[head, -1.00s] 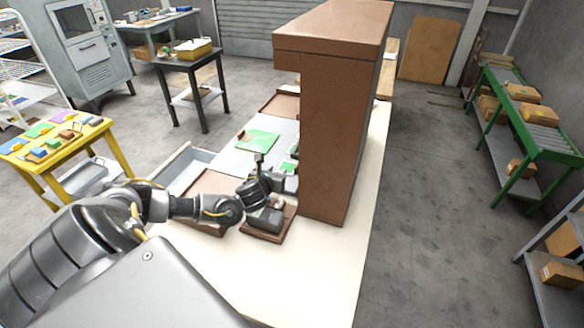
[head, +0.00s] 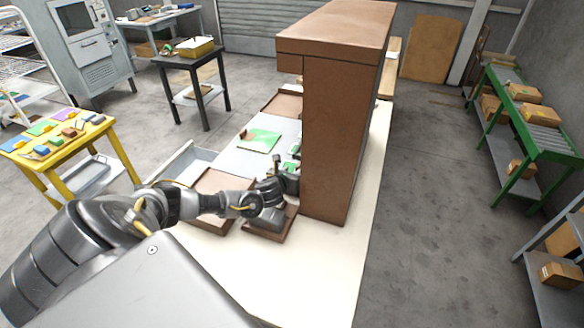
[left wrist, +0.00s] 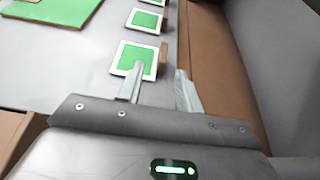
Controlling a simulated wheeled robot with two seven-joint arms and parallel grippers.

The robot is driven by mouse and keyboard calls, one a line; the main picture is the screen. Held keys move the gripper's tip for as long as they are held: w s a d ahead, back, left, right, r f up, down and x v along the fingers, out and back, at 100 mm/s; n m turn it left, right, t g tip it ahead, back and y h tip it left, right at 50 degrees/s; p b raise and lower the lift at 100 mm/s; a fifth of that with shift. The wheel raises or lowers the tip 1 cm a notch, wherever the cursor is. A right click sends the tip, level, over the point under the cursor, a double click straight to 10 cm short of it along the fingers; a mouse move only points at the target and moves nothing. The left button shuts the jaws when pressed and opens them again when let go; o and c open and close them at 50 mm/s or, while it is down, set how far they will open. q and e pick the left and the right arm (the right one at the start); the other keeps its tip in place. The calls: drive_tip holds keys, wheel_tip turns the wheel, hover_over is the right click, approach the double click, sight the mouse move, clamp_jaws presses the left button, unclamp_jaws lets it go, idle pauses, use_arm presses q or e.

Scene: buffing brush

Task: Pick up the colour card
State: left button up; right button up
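The left finger overlaps the nearest card's lower edge in view; contact cannot be told. In the head view the left gripper (head: 281,165) is low over the bench beside the brown tower. My right gripper is not in view.
The tall brown tower (head: 340,130) stands close on the right of the gripper. A larger green panel (head: 262,140) lies farther back on the grey surface. A brown tray (head: 268,228) with a dark grey object is under the wrist. The bench's pale front (head: 310,275) is clear.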

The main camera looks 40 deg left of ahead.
sight(298, 166)
use_arm(q)
drive_tip(key=w, duration=0.2)
drive_tip(key=w+p, duration=0.1)
drive_tip(key=shift+w+a+f, duration=0.2)
drive_tip(key=shift+a+f, duration=0.1)
drive_tip(key=shift+a, duration=0.05)
drive_tip(key=shift+w+a+f, duration=0.2)
drive_tip(key=shift+w+f, duration=0.1)
drive_tip(key=shift+w, duration=0.25)
clamp_jaws()
